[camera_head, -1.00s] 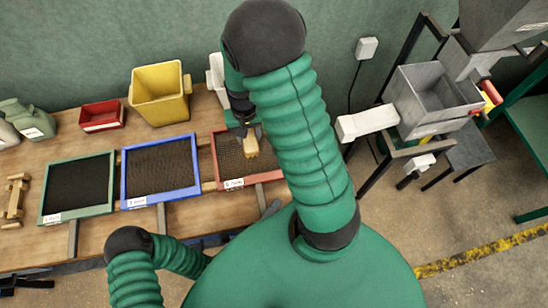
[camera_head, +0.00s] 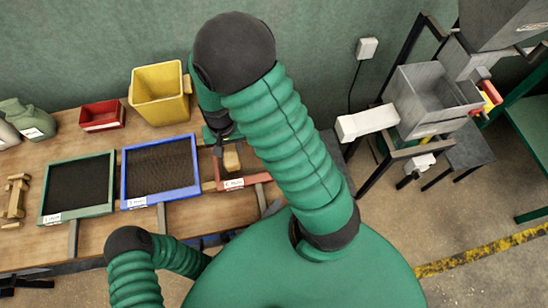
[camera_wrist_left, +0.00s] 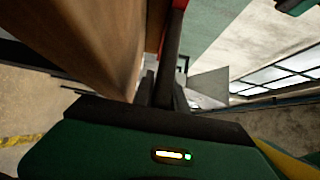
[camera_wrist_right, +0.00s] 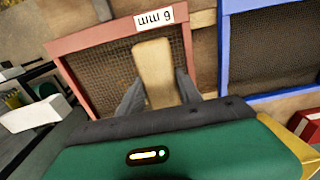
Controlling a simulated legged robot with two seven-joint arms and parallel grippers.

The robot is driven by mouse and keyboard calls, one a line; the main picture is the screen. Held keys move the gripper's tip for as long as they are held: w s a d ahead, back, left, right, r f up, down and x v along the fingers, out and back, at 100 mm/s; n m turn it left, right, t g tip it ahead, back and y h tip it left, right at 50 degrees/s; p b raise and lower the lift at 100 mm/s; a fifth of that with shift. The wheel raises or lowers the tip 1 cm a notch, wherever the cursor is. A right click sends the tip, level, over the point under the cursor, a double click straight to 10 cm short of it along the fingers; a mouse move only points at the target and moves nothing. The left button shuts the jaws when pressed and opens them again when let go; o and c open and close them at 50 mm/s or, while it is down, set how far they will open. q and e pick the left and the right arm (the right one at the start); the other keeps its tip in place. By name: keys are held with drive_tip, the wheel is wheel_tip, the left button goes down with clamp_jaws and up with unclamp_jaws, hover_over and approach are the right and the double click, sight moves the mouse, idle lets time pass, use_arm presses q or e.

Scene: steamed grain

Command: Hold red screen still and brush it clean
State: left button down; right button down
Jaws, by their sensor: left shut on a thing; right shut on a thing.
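The red screen (camera_head: 260,178) is at the right end of the bench, largely covered by my right arm in the head view. Its pink-red frame, brown mesh and white "6 mm" label show in the right wrist view (camera_wrist_right: 108,36). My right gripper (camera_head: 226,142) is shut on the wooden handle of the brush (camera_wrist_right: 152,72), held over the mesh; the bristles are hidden. In the left wrist view my left gripper (camera_wrist_left: 165,92) is shut on a dark rim that is red at the top, apparently the screen's edge. I cannot make out the left gripper in the head view.
A blue-framed screen (camera_head: 198,170) and a green-framed screen (camera_head: 45,190) lie to the left. A yellow bin (camera_head: 160,95) and a red tray (camera_head: 102,115) stand behind them. A wooden piece (camera_head: 15,197) is at the far left. A grey machine (camera_head: 435,100) stands at right.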

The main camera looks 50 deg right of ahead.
sight(224, 157)
drive_tip(key=shift+w+a+f, duration=0.15)
drive_tip(key=shift+w+a, duration=0.05)
drive_tip(key=shift+a, duration=0.4)
drive_tip(key=shift+w+a+f, duration=0.1)
drive_tip(key=shift+w+a, duration=0.05)
drive_tip(key=shift+a, duration=0.4)
drive_tip(key=shift+f, duration=0.1)
drive_tip(key=shift+f, duration=0.6)
drive_tip(key=shift+f, duration=0.8)
